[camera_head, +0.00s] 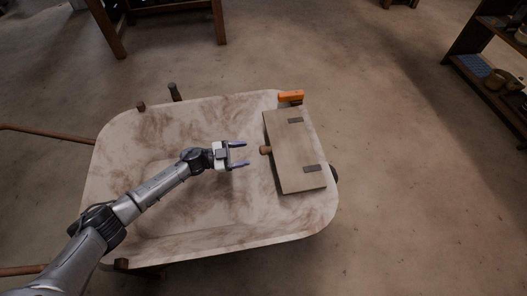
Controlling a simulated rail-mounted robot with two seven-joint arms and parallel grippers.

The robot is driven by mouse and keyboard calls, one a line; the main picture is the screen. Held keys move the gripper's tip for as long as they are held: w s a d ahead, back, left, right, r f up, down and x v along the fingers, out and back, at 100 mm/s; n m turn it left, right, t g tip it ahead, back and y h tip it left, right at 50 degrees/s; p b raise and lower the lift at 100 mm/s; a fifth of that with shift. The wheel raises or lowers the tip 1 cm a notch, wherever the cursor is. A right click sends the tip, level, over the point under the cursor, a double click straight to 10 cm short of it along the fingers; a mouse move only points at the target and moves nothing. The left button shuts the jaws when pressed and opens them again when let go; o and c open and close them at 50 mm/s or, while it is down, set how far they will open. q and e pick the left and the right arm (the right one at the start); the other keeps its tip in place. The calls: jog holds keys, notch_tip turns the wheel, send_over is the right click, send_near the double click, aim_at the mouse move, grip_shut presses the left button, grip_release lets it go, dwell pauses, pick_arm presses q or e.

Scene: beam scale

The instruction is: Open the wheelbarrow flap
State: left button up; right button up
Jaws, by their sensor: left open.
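The wheelbarrow (130,120) has a pale, stained tray that fills the middle of the head view. Its flap (290,150) is a flat wooden board on the tray's right side, with two dark hinges along its right part. A small brown knob (265,150) sticks out from the flap's left edge. My left gripper (242,155) is open and empty over the tray, just left of the knob. Its fingers point right towards the knob, and a small gap shows between them. My right gripper is not in view.
An orange block (290,97) sits at the tray's upper right rim. Wooden handles (45,133) stick out to the left. A wooden shelf (480,65) with several items stands at the far right. A wooden table (170,8) is at the top. The floor on the right is clear.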

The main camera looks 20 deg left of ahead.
aim_at(263, 150)
pick_arm(q)
jog(key=b+x, duration=0.1)
jog(key=x, duration=0.6)
jog(key=shift+w+d+b, duration=0.1)
jog(key=shift+d+b, duration=0.1)
jog(key=shift+b, duration=0.1)
jog(key=shift+c, duration=0.4)
jog(key=c, duration=0.5)
grip_shut()
